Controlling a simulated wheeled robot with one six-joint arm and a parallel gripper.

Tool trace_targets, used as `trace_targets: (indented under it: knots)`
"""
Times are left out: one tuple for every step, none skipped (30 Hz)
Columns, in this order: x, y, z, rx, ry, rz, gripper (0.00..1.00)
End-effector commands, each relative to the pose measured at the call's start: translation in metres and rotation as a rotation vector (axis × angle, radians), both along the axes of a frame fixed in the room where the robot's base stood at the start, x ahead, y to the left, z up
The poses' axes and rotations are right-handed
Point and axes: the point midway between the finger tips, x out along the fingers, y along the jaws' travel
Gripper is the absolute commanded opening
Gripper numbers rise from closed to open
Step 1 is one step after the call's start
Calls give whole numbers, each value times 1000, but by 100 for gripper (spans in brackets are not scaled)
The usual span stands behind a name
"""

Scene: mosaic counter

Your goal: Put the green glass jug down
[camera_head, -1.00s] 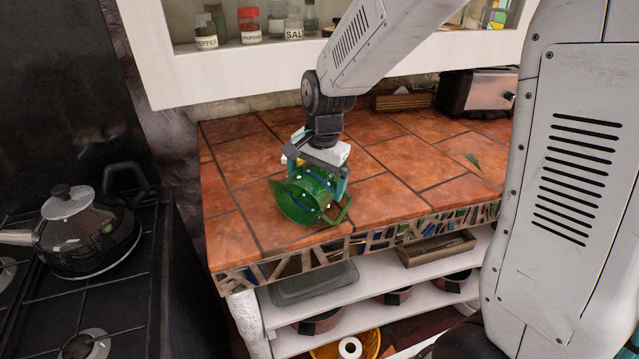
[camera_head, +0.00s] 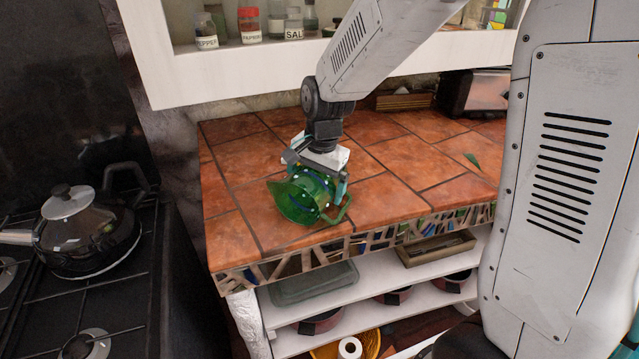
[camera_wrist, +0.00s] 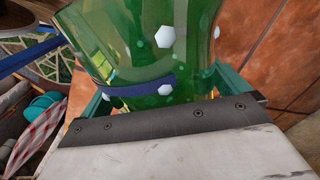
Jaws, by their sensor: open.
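The green glass jug (camera_head: 298,203) lies tilted on its side on the tiled counter (camera_head: 235,222), near the front edge, with its mouth to the left and its handle to the right. In the wrist view the jug (camera_wrist: 130,55) fills the top middle, with a blue band and pale dots on the glass. My gripper (camera_head: 322,183) is just behind and above the jug, open, with its fingers on either side of the glass. Whether the fingers touch the glass I cannot tell. The jug's underside is hidden.
A stove with a lidded pan (camera_head: 85,230) stands at left beyond a gap. A toaster (camera_head: 473,92) and a small wooden box (camera_head: 403,101) sit at the counter's back. A shelf with jars (camera_head: 249,25) hangs above. Tiles right of the jug are mostly clear.

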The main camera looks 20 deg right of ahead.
Motion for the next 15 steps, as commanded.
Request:
trace_targets:
  knots:
    - [0, 0, 0, 0, 0, 0, 100]
    - [0, 0, 0, 0, 0, 0, 100]
    - [0, 0, 0, 0, 0, 0, 92]
    - [0, 0, 0, 0, 0, 0, 83]
    - [0, 0, 0, 0, 0, 0, 75]
    - [0, 0, 0, 0, 0, 0, 64]
    - [0, 0, 0, 0, 0, 0, 64]
    - [0, 0, 0, 0, -1, 0, 59]
    - [0, 0, 1, 0, -1, 0, 59]
    - [0, 0, 1, 0, -1, 0, 59]
    - [0, 0, 1, 0, -1, 0, 59]
    - [0, 0, 1, 0, -1, 0, 59]
    - [0, 0, 1, 0, -1, 0, 59]
    - [0, 0, 1, 0, -1, 0, 59]
    - [0, 0, 1, 0, -1, 0, 59]
